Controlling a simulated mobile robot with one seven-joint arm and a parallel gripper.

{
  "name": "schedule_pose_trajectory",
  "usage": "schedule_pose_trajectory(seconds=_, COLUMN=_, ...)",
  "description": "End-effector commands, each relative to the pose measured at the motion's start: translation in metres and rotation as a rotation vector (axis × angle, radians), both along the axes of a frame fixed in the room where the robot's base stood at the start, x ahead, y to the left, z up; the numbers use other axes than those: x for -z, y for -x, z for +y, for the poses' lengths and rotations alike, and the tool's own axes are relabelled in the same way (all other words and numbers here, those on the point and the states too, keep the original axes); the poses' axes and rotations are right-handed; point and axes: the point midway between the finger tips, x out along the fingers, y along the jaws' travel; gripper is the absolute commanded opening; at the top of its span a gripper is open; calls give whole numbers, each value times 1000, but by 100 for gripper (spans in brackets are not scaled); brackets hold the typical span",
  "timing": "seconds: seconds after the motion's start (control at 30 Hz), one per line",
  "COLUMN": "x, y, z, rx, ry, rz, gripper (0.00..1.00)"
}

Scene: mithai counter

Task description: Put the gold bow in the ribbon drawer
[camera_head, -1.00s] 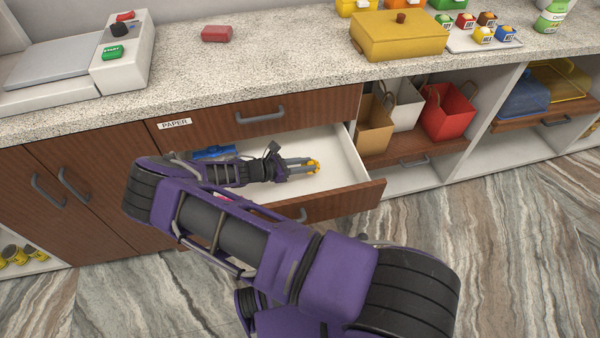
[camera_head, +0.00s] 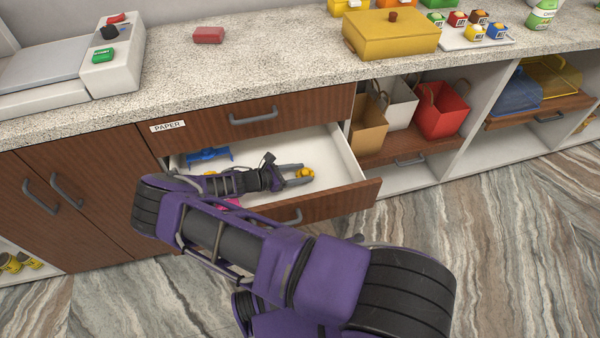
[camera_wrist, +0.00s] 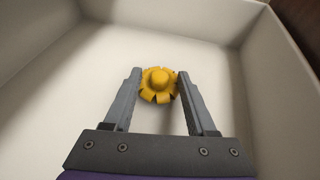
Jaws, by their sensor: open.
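The gold bow (camera_wrist: 159,85) lies on the white floor of the open ribbon drawer, in its right part. In the head view the bow (camera_head: 304,172) shows at my fingertips. My gripper (camera_wrist: 157,84) is open, with one finger on each side of the bow; a small gap shows at the left finger, and I cannot tell whether the right finger touches it. The drawer (camera_head: 345,152) stands pulled out below a shut drawer labelled PAPER (camera_head: 255,116). My arm hides part of the drawer's front and inside.
A blue item (camera_head: 208,154) and a partly hidden pink item (camera_head: 228,203) lie in the drawer's left part. Paper bags (camera_head: 441,108) stand on the shelf to the right. A yellow box (camera_head: 391,36) and a red block (camera_head: 208,35) sit on the counter above.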

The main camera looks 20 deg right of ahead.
Motion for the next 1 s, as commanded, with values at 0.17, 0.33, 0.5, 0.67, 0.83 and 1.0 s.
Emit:
schedule_pose_trajectory(seconds=0.17, x=-5, y=2, z=11, rx=-2, ry=-2, rz=-1, gripper=57)
schedule_pose_trajectory(seconds=0.33, x=-18, y=9, z=41, rx=-2, ry=-3, rz=-1, gripper=57)
schedule_pose_trajectory(seconds=0.5, x=-31, y=17, z=74, rx=-2, ry=-3, rz=-1, gripper=57)
schedule_pose_trajectory(seconds=0.67, x=-41, y=23, z=96, rx=-1, ry=-2, rz=-1, gripper=57)
schedule_pose_trajectory(seconds=0.83, x=-46, y=26, z=107, rx=0, ry=0, rz=0, gripper=57)
schedule_pose_trajectory(seconds=1.0, x=-46, y=27, z=108, rx=0, ry=1, rz=0, gripper=57)
